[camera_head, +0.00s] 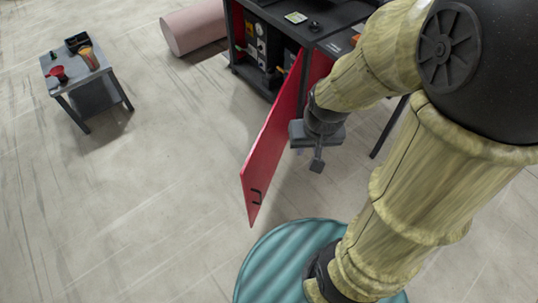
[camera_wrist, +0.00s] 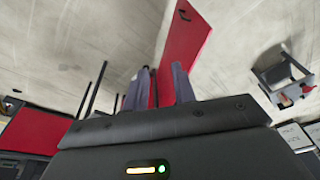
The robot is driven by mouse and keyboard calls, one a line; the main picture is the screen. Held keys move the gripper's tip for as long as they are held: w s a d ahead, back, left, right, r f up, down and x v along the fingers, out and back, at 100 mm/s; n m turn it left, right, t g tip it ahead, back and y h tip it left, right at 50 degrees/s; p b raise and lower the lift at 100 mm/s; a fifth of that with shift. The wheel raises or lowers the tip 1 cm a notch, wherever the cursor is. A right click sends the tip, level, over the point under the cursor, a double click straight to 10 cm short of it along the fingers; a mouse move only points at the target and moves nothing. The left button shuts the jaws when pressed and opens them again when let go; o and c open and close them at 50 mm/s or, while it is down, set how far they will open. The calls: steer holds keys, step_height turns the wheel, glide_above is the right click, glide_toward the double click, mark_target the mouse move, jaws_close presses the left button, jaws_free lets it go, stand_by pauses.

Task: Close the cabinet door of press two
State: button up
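The black cabinet (camera_head: 330,32) stands at the top of the head view with its front compartment exposed. Its red door (camera_head: 268,155) is swung wide open, reaching out from the cabinet toward the lower left. A dark handle (camera_head: 257,196) sits near the door's free end. My gripper (camera_head: 317,160) is beside the door, on its right side in the head view, with no contact visible. In the wrist view my gripper's two fingers (camera_wrist: 160,85) are apart with nothing held. The red door (camera_wrist: 187,45) shows beyond them, with the handle (camera_wrist: 183,14) near the top.
Another red panel (camera_head: 237,25) is at the cabinet's left side. A pink cylinder (camera_head: 193,27) lies on the floor beside it. A small grey table (camera_head: 70,82) with a dark tray, a red funnel-like item and an orange-brown item stands at left. The floor between is clear.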

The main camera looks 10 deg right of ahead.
steer(key=f+m+b, duration=0.1)
steer(key=f+b, duration=0.1)
steer(key=f, duration=0.1)
steer(key=f+m+g+y+b, duration=0.1)
steer(key=f+m, duration=0.1)
steer(key=f, duration=0.1)
steer(key=f+m+b, duration=0.2)
steer(key=f, duration=0.1)
steer(key=shift+w+a+f+y+b, duration=0.15)
steer(key=shift+w+a+y+b, duration=0.15)
steer(key=shift+w+a+b, duration=0.1)
jaws_close()
steer(key=w+f+m+t+y+b, duration=0.1)
steer(key=w+f+m+y+b, duration=0.2)
steer(key=w+f+m+b, duration=0.2)
steer(key=w+f+m+t+y+b, duration=0.1)
steer(key=w+f+m+y+b, duration=0.2)
steer(key=w+f+m+b, duration=0.3)
step_height(320, 180, down, 9)
steer(key=a+m+b, duration=0.1)
steer(key=m+b, duration=0.2)
steer(key=m, duration=0.4)
steer(key=shift+w+t, duration=0.25)
steer(key=shift+t, duration=0.15)
